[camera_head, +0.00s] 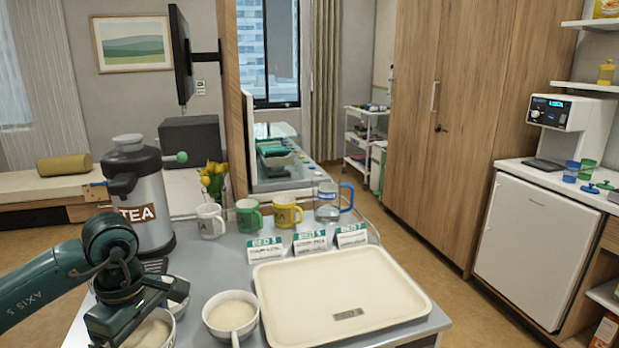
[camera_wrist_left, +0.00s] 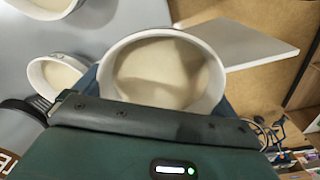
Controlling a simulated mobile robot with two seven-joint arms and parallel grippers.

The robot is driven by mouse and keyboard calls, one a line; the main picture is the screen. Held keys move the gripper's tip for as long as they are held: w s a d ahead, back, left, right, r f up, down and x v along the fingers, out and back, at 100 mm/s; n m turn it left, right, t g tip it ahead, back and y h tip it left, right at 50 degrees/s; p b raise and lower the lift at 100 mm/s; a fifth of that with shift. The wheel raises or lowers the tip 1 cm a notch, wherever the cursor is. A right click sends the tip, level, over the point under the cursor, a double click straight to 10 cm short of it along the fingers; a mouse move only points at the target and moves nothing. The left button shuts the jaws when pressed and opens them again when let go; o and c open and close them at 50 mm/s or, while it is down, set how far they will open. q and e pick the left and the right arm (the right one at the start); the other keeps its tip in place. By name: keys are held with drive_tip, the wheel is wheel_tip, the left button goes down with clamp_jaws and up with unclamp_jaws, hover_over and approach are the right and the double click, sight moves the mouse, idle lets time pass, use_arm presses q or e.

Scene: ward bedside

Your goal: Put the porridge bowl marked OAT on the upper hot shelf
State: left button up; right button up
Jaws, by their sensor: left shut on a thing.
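My left gripper (camera_head: 122,318) is shut on the rim of a white bowl of pale porridge (camera_head: 152,332), at the lower left in the head view. The held bowl (camera_wrist_left: 165,72) fills the middle of the left wrist view, just beyond the dark jaw. A second porridge bowl (camera_head: 232,314) stands beside the tray, with a handle-like piece at its front. A third bowl (camera_head: 178,293) is partly hidden behind my gripper. Two other bowls also show at the left of the wrist view. No OAT mark can be read on any bowl. I cannot make out a hot shelf. My right gripper is out of view.
A cream tray (camera_head: 290,290) takes up the front right of the grey top. Several bed cards, mugs and a glass jug (camera_head: 328,205) stand behind it. A tall TEA urn (camera_head: 145,195) stands close behind my left gripper. Open floor lies right of the top.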

use_arm(q)
drive_tip(key=s+d+f+m+p, duration=0.1)
drive_tip(key=s+d+m, duration=0.4)
drive_tip(key=m, duration=1)
drive_tip(key=d, duration=0.2)
drive_tip(key=shift+d+p, duration=0.35)
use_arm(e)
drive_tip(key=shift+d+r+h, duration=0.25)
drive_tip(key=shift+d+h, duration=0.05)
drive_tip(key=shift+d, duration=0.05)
use_arm(q)
drive_tip(key=shift+f, duration=0.15)
